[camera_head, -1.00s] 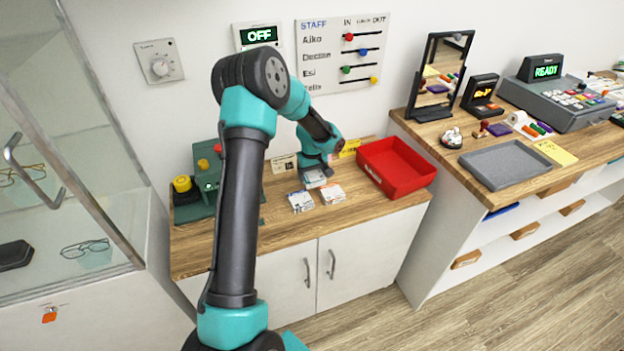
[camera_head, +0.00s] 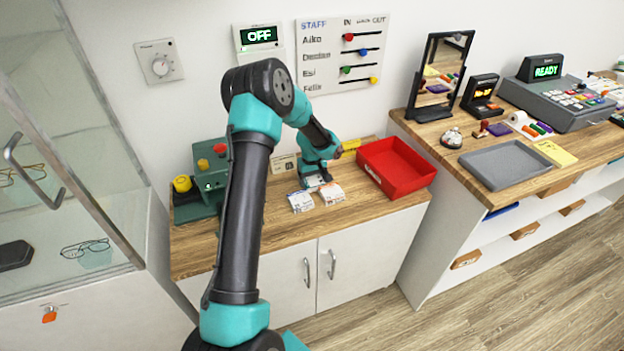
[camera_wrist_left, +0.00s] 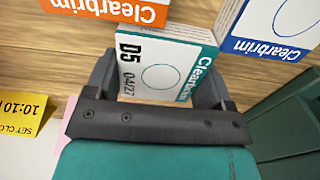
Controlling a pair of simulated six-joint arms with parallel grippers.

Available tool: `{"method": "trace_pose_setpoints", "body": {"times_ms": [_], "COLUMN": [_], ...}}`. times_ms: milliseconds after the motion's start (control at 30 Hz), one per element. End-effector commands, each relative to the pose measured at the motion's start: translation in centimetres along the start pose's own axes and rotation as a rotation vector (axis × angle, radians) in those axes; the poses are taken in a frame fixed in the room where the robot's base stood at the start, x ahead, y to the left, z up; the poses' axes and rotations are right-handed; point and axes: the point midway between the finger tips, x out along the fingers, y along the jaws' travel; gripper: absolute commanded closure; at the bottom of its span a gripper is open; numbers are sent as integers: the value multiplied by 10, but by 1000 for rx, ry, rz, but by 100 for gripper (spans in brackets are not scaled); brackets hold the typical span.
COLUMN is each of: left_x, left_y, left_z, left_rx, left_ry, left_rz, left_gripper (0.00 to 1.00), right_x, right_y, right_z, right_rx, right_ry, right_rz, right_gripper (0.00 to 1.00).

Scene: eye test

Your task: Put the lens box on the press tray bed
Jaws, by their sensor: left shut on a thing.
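My left gripper (camera_head: 317,181) is over the wooden counter, shut on a white lens box with a teal edge, marked D5. In the left wrist view this box (camera_wrist_left: 157,66) sits between the two dark fingers. In the head view the gripper mostly hides it, and I cannot tell whether it is clear of the counter. A green press (camera_head: 212,180) with red and yellow knobs stands to the left on the counter. Its bed cannot be made out clearly behind my arm. My right gripper is not in view.
An orange-marked box (camera_head: 332,194) and a blue-marked box (camera_head: 300,202) lie close in front of the gripper. A red tray (camera_head: 396,168) stands to the right. A yellow card (camera_head: 350,146) is behind. The counter's front strip is clear.

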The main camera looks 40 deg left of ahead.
Motion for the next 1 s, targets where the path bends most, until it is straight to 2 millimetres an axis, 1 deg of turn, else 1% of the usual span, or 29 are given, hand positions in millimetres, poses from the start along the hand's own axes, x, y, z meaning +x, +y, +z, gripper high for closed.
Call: {"method": "trace_pose_setpoints", "body": {"times_ms": [200, 233, 467, 767, 867, 1000], "left_x": [3, 3, 3, 1, -5, -21], "left_y": [0, 0, 0, 0, 0, 0], "left_z": [0, 0, 0, 0, 0, 0], "left_rx": [0, 0, 0, 0, 0, -1], "left_ry": [-1, -1, -1, 0, 1, 1], "left_rz": [-1, -1, -1, 0, 0, 1], "left_gripper": [47, 23, 1, 0, 0, 0], "right_x": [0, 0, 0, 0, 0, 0], "right_y": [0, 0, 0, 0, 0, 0], "right_z": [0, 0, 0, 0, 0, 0], "right_rx": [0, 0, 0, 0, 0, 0], "right_ry": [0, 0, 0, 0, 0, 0], "right_rz": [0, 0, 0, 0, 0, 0], "right_gripper": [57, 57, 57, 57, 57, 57]}}
